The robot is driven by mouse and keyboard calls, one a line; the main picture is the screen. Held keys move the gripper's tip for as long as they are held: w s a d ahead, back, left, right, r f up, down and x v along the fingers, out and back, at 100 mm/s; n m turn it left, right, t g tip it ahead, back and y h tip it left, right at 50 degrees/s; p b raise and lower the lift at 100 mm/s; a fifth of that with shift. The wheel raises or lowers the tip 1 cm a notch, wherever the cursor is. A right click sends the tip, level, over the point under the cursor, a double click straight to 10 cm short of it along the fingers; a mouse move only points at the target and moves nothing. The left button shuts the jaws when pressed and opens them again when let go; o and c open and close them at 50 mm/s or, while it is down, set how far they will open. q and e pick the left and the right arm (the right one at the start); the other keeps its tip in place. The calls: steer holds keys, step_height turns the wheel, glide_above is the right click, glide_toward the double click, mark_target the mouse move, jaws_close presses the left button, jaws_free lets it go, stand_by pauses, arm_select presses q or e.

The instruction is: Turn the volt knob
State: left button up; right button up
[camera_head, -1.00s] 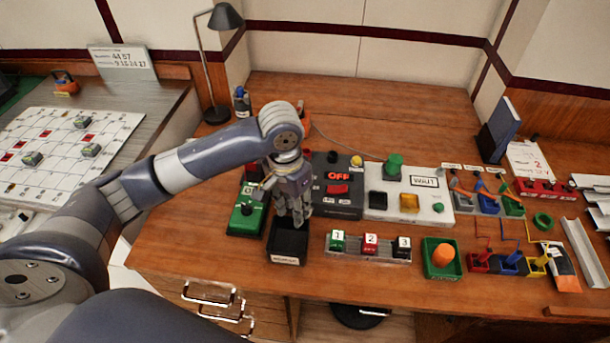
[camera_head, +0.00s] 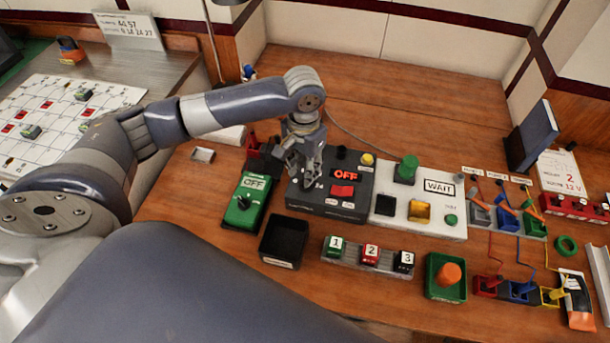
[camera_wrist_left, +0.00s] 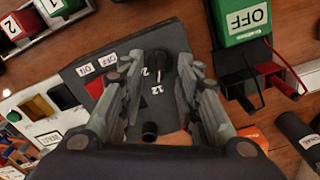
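The volt knob (camera_wrist_left: 158,66) is a small black knob on a dark panel (camera_head: 310,201), beside white marks that include "12". In the left wrist view it sits between my open fingertips, with a gap on both sides; I cannot tell how far below them it is. In the head view my left gripper (camera_head: 303,176) points down over the left part of this panel and hides the knob. The panel also carries a lit red "OFF" display (camera_head: 346,173), a red switch (camera_head: 342,190) and a yellow button (camera_head: 367,159). My right gripper is not in view.
A green "OFF" box (camera_head: 246,203) stands left of the panel, and an empty black tray (camera_head: 284,240) in front. A white "WAIT" panel (camera_head: 428,205) adjoins on the right. Numbered blocks (camera_head: 370,254) sit in front.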

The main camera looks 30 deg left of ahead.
arm_select(q)
step_height(320, 180, down, 3)
steer(key=shift+w+f, duration=0.1)
steer(key=shift+w, duration=0.05)
steer(key=shift+f, duration=0.85)
jaws_close()
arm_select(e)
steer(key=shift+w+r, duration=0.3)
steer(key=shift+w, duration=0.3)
